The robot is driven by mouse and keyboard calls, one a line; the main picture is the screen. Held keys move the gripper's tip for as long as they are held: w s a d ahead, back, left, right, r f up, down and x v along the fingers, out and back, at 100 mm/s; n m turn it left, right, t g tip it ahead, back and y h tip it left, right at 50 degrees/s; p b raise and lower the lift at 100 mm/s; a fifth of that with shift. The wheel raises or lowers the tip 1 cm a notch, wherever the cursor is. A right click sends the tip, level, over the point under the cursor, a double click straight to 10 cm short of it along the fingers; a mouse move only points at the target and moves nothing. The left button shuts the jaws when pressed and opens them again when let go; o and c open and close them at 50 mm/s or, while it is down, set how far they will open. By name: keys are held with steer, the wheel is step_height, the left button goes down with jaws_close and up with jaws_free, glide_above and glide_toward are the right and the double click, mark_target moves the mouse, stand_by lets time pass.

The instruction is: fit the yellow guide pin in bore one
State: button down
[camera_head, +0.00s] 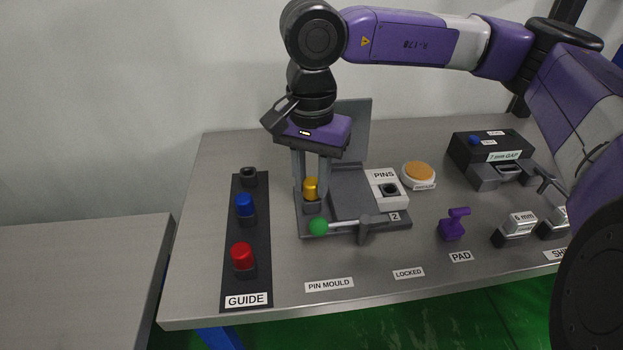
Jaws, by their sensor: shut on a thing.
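My gripper (311,184) points straight down over the left part of the pin mould (346,184), its fingers on both sides of the yellow guide pin (311,189). It is shut on the pin. The pin is upright, with a dark grey collar or socket (312,208) directly below it. I cannot tell whether the pin is seated there or only held over it, and the pin's lower end is hidden. No label for bore one is readable. A white block (382,177) marked PINS, with a dark opening, is on the mould's right side, with a "2" below it.
The GUIDE rack (233,270) at left holds a blue pin (244,205) and a red pin (242,256); its far holder (249,177) shows no coloured pin. An orange button (418,174) and purple pad (454,223) are to the right.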

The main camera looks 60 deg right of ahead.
mark_target(312, 182)
steer(key=shift+f, duration=0.3)
steer(key=c, duration=1)
jaws_free()
steer(key=shift+c, duration=0.2)
steer(key=shift+r, duration=0.1)
steer(key=shift+r, duration=3.85)
